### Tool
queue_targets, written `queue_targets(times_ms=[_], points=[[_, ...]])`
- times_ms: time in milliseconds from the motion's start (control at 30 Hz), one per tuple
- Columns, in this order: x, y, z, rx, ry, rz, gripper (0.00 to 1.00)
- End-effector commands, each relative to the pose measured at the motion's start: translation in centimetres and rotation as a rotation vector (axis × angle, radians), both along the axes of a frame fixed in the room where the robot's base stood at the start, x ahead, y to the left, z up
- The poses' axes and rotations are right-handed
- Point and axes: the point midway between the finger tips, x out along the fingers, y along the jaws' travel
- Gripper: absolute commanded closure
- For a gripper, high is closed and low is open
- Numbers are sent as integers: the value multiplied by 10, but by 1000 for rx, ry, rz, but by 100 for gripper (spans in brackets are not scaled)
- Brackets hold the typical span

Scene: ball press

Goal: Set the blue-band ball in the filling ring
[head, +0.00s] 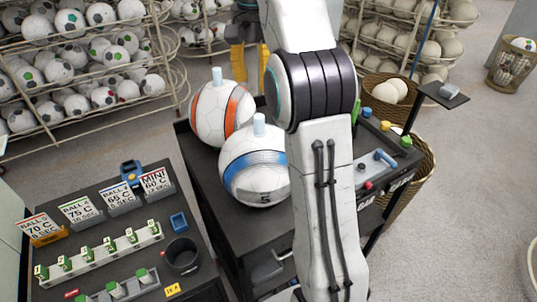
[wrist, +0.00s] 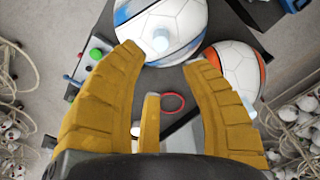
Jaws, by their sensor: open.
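The blue-band ball (head: 252,180) is white with blue stripes, a "5" and a pale blue knob on top. It rests on the dark cart top (head: 196,165), in front of the orange-band ball (head: 221,113). In the wrist view the blue-band ball (wrist: 188,22) is at the top, beyond the fingertips. My gripper (wrist: 160,58) is open and empty; its yellow fingers (head: 248,62) show partly behind my arm in the head view. A thin red ring (wrist: 173,103) lies on the cart between the fingers; I cannot tell if it is the filling ring.
A control panel with coloured buttons (head: 380,157) is on the cart's right side. A dark table with labelled cards (head: 120,200) and a black cup (head: 182,256) stands at left. Ball racks (head: 75,60) line the back. Wicker baskets stand at right.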

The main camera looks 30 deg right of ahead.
Motion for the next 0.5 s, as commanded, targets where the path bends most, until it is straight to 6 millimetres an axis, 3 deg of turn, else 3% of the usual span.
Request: queue_targets(times_ms=[267,500], points=[[-22,18,6,-13,-57,85,58],[-63,43,-2,-40,-154,222,58]])
